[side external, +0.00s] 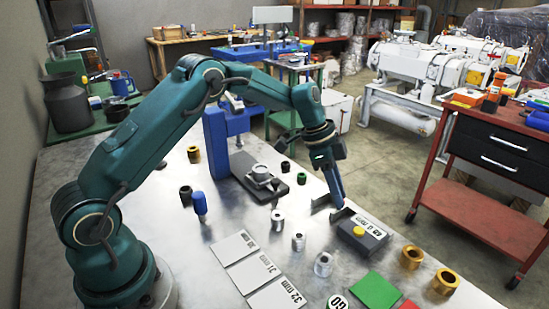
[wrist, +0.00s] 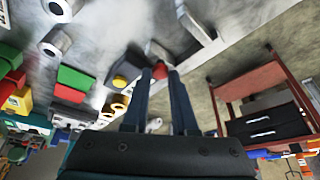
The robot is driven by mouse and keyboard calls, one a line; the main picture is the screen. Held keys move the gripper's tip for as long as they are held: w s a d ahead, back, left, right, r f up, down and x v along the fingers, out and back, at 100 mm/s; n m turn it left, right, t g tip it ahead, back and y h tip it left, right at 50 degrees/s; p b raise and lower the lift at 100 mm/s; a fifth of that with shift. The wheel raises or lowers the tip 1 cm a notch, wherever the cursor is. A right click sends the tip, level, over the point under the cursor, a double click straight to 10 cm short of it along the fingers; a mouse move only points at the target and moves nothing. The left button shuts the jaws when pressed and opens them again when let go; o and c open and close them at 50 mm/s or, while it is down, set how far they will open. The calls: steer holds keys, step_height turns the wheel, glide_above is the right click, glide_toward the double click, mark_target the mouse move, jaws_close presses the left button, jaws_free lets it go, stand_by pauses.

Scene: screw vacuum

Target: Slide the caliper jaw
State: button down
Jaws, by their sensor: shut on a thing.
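The caliper (side external: 374,241) is a dark grey block with a yellow button and a white display on the steel bench; its digits are too small to read surely. Its metal jaws (side external: 343,214) stand at its back left side. My gripper (side external: 338,203) points down at the jaws. In the wrist view the caliper's dark body (wrist: 128,68) lies just left of my gripper (wrist: 160,73). The two blue fingers are shut on a small red piece (wrist: 158,76), apparently part of the caliper jaw; the fingers partly hide it.
Metal cylinders (side external: 298,242) and three white size cards (side external: 277,297) lie left of the caliper. A green pad (side external: 376,291), a red pad (side external: 409,305) and brass rings (side external: 445,282) are in front. A blue press (side external: 214,135) stands behind. A red cart (side external: 470,200) is beyond the bench.

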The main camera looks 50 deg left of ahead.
steer(key=shift+r, duration=0.1)
steer(key=c, duration=0.7)
jaws_free()
steer(key=shift+v, duration=2.55)
